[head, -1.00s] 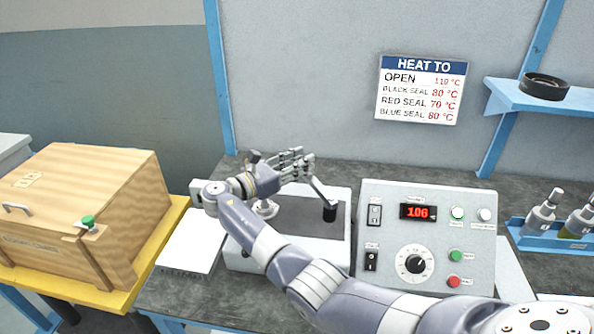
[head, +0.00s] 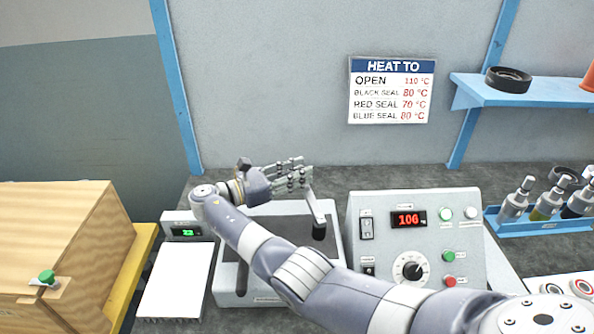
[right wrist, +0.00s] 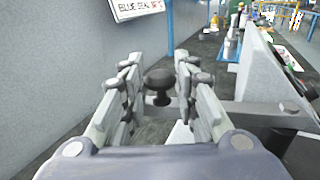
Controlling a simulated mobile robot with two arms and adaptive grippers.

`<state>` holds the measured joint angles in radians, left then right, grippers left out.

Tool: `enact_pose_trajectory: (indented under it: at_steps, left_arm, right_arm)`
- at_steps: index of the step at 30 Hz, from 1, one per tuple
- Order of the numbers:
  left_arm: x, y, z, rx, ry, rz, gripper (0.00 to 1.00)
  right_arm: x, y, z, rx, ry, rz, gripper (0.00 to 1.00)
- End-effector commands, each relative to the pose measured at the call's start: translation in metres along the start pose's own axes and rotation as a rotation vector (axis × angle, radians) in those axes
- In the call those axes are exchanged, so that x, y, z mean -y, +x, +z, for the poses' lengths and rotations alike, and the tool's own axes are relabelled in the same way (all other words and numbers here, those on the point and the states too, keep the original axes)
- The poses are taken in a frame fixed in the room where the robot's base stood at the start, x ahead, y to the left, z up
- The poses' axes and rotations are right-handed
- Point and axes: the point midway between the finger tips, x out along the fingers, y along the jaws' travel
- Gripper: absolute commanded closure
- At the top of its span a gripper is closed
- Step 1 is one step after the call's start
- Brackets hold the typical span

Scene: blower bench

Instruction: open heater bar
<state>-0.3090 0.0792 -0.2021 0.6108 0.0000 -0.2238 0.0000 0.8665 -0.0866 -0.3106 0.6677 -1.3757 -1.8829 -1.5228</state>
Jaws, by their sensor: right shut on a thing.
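The heater (head: 472,235) stands on the bench, with a slanted control panel on the right and a dark flat bed on the left. Its red display (head: 408,219) reads 106. A grey heater bar (head: 313,205) runs up from a black cylindrical post at the bed to my right gripper (head: 290,178). In the right wrist view, the bar (right wrist: 262,114) runs right from a black knob (right wrist: 158,84). The knob lies between the fingers of my right gripper (right wrist: 158,95), which is shut on it. My right forearm hides part of the bed. My left gripper is not in view.
A sign (head: 391,90) on the wall reads "OPEN 110 °C". A white plate with a green readout (head: 185,232) lies left of the heater, beside a wooden box (head: 60,240). A blue shelf (head: 475,93) holds a black ring. A blue rack (head: 540,222) holds several bottles.

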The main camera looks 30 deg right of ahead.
Motion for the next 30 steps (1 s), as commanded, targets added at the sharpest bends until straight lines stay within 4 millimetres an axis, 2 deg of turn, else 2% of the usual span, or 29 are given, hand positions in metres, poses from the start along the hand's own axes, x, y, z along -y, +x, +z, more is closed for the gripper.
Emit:
enact_pose_trajectory:
  at_steps: [5,6,8,15,20,30]
  left_arm:
    - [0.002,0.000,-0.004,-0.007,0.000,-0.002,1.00]
    - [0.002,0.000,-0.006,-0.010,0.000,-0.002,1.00]
    - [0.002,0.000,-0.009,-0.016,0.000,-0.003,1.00]
    - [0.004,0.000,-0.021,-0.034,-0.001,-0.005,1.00]
    - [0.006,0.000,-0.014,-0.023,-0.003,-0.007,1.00]
    - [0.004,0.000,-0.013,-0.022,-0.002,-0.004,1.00]
  right_arm:
    - [-0.001,0.001,0.001,-0.001,0.003,0.001,1.00]
    - [-0.001,0.001,0.001,-0.001,0.003,0.001,0.66]
    - [-0.001,0.000,0.001,-0.001,0.003,0.001,0.52]
    - [0.000,0.000,0.000,-0.001,0.002,0.000,0.52]
    - [0.000,-0.004,0.000,-0.001,0.001,0.000,0.52]
    - [-0.001,-0.053,0.002,-0.001,0.001,0.003,0.52]
